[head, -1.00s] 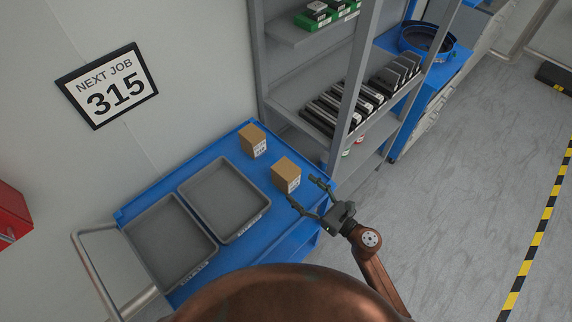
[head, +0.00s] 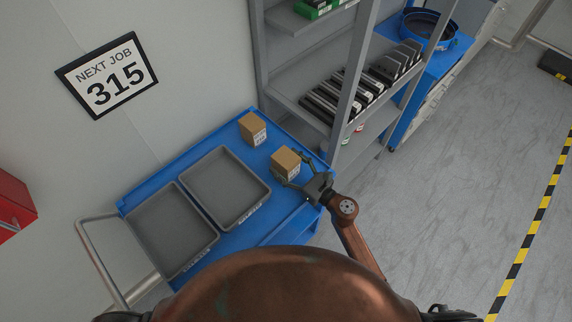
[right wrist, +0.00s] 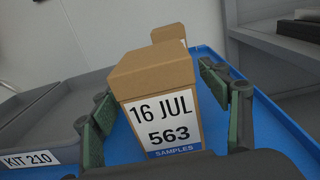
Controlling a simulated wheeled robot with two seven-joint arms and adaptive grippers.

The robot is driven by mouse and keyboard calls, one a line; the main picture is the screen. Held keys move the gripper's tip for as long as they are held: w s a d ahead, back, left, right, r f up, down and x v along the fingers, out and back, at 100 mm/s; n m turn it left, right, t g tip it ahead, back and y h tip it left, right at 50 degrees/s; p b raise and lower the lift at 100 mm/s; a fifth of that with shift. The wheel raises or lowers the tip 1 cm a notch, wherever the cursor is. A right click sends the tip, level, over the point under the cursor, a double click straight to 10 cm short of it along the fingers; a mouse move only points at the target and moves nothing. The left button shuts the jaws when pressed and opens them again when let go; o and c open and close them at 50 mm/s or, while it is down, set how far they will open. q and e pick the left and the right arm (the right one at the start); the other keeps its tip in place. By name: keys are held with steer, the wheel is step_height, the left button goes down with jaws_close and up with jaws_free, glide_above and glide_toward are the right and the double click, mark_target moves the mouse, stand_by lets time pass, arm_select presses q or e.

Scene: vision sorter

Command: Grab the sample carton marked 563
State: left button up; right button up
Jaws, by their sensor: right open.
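The sample carton marked 563 (right wrist: 160,95) is a brown box with a white label reading "16 JUL 563 SAMPLES". It stands upright on the blue cart top, and in the head view it is the nearer carton (head: 285,163). My right gripper (head: 297,170) is open at the carton; in the right wrist view its fingers (right wrist: 165,115) stand on either side of the carton, with visible gaps. A second brown carton (head: 252,129) stands farther back on the cart; in the right wrist view it is mostly hidden behind carton 563. My left gripper is not in view.
Two grey trays, one at the middle (head: 258,190) and one at the left (head: 140,212), lie on the blue cart (head: 195,155). A grey shelf unit (head: 357,90) stands close behind the right arm. A wall sign (head: 107,75) reads "NEXT JOB 315".

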steer(key=shift+c, duration=0.7)
steer(key=c, duration=1.5)
steer(key=shift+r, duration=0.15)
steer(key=shift+r+p, duration=4.95)
steer(key=shift+r, duration=4)
